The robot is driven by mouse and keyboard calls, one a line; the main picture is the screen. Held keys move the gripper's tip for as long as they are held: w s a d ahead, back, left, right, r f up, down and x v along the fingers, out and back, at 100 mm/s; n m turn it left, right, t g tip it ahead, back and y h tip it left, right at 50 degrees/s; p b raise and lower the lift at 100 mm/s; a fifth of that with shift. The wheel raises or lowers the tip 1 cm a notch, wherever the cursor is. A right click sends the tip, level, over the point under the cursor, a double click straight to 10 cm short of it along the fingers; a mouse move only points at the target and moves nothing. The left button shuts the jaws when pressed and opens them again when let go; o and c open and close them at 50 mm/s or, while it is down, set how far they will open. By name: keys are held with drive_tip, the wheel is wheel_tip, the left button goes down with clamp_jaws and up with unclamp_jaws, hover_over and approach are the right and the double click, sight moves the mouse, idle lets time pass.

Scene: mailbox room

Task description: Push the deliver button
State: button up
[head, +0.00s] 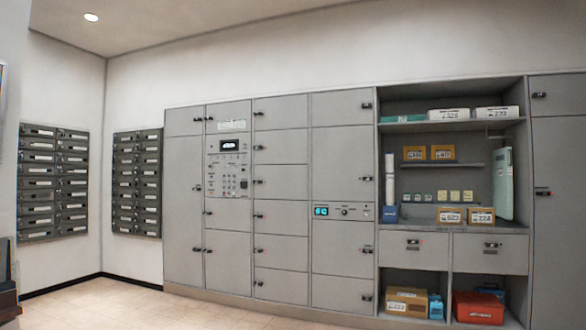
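A locker wall (282,230) of grey doors stands ahead. A control panel (214,178) is set in its left part, with a small dark display at the top and a keypad below. A second, narrow panel (356,217) sits lower and further right, with a lit cyan display (321,211), a dark knob or button and small marks. The labels are too small to read, so I cannot tell which control is the deliver button. My gripper is not clearly seen in the head view.
Dark mailbox banks (53,185) hang on the left wall, with another (138,182) in the corner. Open shelves (450,127) with boxes stand at right. A dark object (8,285) is cut off at the left edge. Tiled floor (110,300) at lower left looks clear.

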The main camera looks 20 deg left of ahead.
clamp_jaws()
idle(1.6)
